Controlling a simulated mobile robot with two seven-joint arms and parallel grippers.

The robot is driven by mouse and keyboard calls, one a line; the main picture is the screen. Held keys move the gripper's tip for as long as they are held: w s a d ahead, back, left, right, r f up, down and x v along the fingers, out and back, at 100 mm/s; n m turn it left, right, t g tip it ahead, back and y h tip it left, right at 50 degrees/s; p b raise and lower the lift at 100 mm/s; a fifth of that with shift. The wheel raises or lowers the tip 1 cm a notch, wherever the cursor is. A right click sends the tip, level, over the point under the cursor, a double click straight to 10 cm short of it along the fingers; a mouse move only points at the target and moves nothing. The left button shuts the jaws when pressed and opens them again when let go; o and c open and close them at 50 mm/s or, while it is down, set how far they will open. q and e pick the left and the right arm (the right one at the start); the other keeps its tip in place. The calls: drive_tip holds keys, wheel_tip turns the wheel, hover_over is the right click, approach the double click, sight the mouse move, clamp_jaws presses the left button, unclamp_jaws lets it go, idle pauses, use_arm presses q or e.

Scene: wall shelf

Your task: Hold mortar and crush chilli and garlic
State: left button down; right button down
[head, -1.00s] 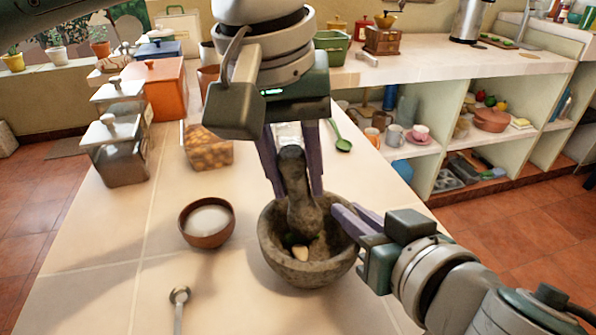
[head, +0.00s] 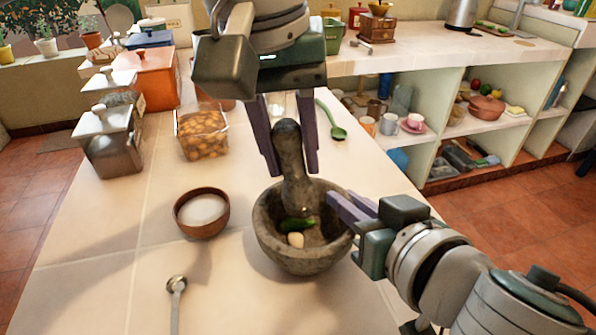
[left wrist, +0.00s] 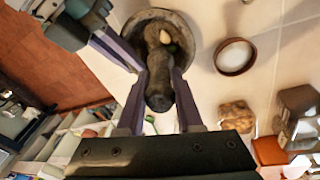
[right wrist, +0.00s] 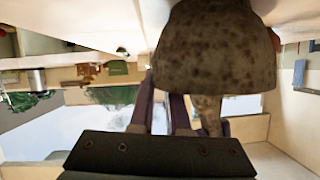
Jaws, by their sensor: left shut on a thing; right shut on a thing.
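The dark stone mortar (head: 275,240) stands on the counter. A green chilli (head: 299,224) and a pale garlic clove (head: 295,240) lie inside it. My left gripper (head: 293,170), coming down from above, is shut on the stone pestle (head: 290,155). The pestle is nearly upright, its lower end inside the mortar, close to the chilli. The left wrist view shows the pestle (left wrist: 158,85) between the fingers and the garlic beyond. My right gripper (head: 342,207) is shut on the mortar's right rim. The mortar (right wrist: 215,50) hides its fingertips in the right wrist view.
A bowl of white salt (head: 202,211) and a metal spoon (head: 176,290) lie to the left of the mortar. The front left counter is mostly clear.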

use_arm(q)
drive_tip(key=shift+w+d+f+g+y, duration=0.4)
drive_tip(key=shift+w+d+g+y, duration=0.2)
drive_tip(key=shift+g, duration=0.1)
drive_tip(key=shift+f, duration=0.2)
idle(0.5)
drive_tip(key=shift+f, duration=0.75)
drive_tip(key=shift+a+f, duration=0.1)
drive_tip(key=shift+f, duration=0.25)
idle(0.4)
drive_tip(key=shift+r, duration=1.6)
drive_tip(key=shift+f, duration=0.35)
